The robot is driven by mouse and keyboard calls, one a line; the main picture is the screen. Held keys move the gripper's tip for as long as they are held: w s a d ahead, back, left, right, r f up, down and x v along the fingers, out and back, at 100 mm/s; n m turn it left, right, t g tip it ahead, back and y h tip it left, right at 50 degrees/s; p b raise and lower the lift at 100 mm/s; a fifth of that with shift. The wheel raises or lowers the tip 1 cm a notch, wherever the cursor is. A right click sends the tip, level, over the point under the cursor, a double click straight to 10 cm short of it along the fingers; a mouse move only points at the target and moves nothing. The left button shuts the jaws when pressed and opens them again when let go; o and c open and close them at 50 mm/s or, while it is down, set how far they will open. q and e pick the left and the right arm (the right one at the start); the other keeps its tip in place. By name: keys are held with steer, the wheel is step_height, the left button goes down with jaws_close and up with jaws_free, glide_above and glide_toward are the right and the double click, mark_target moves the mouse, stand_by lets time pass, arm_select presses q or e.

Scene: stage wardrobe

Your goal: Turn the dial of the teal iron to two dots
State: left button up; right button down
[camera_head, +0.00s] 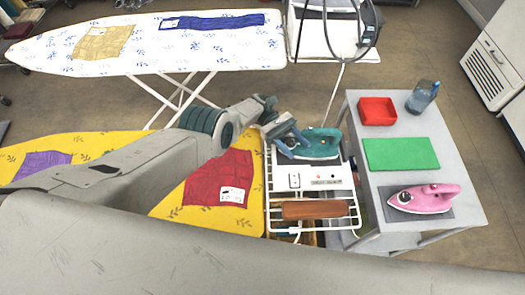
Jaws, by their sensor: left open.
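The teal iron (321,144) rests on the white wire rack (266,200) at the right end of the yellow ironing board. Its nose appears to point left, but my gripper partly covers it. I cannot make out its dial or the dots clearly; a small orange spot shows on its upper side. My left gripper (291,141) is open and close to the iron's left part. I cannot tell whether it touches. My right gripper is not in view.
The yellow ironing board (170,205) holds a red cloth (215,178).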

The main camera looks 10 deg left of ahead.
arm_select(q)
steer(key=shift+w+d+f+n+t+h+p, duration=0.1)
steer(key=shift+w+f+n+t+h+p, duration=0.05)
steer(key=shift+n+t+h+p, duration=0.25)
steer(key=shift+w+n+t+h, duration=0.1)
steer(key=shift+n+t+h, duration=0.3)
steer(key=shift+t, duration=0.1)
